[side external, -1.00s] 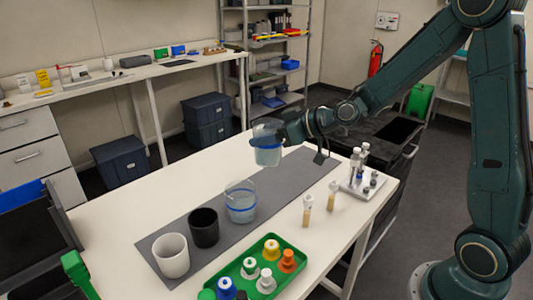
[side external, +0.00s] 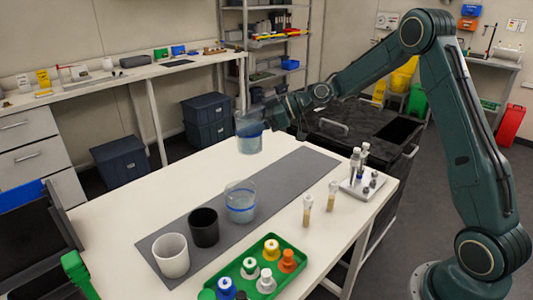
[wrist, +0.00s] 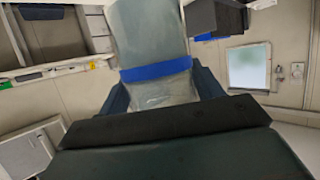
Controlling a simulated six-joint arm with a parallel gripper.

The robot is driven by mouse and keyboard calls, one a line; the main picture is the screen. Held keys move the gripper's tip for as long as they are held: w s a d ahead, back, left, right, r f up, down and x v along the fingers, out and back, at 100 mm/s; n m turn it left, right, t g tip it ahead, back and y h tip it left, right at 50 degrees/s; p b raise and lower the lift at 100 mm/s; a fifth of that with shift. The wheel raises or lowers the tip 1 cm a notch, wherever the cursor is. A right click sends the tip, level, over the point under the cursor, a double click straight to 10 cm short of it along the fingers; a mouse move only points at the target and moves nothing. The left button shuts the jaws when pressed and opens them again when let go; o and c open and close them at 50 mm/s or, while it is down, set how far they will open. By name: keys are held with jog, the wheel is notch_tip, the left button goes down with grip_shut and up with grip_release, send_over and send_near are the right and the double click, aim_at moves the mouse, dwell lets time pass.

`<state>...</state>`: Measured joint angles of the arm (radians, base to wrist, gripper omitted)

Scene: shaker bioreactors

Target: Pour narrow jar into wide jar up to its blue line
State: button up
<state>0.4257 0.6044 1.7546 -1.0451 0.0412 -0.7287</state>
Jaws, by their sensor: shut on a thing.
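The narrow jar (side external: 250,143) is clear, with a blue band and bluish liquid. My gripper (side external: 262,119) is shut on it and holds it in the air above the far part of the table, nearly upright. In the wrist view the jar (wrist: 155,85) stands between the fingers, its blue band across it. The wide jar (side external: 240,211) is clear with a blue line and stands on the grey mat (side external: 285,178), in front of and below the held jar. It has some pale liquid in it; its exact level against the line is hard to tell.
A black cup (side external: 204,236) and a white cup (side external: 171,262) stand left of the wide jar. A green tray (side external: 222,281) with capped bottles is in front. Two small vials (side external: 308,212) and a rack (side external: 362,187) are at right. The far right mat is clear.

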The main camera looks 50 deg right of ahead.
aim_at(253, 153)
notch_tip(253, 153, down, 8)
jog(key=shift+f, duration=0.2)
jog(key=shift+f, duration=0.2)
dwell(0.3)
jog(key=shift+f+n, duration=0.5)
jog(key=shift+f, duration=1.6)
jog(key=shift+s+a+r+n+t+h, duration=0.2)
jog(key=shift+a+r+n+t+h, duration=0.15)
jog(key=shift+r+n+h, duration=0.4)
jog(key=shift+s+a+r+n+t+h, duration=0.2)
jog(key=shift+a+r+n+t+h, duration=0.25)
jog(key=shift+r, duration=0.45)
jog(key=shift+s+a+r+n+t+h, duration=0.2)
jog(key=shift+a+r+n+t+h, duration=0.1)
jog(key=shift+r+n+h, duration=0.45)
jog(key=shift+d, duration=0.1)
jog(key=shift+r, duration=0.15)
jog(key=shift+s+a+r+n+h, duration=0.1)
jog(key=shift+a+n+h, duration=0.15)
jog(key=shift+n, duration=0.1)
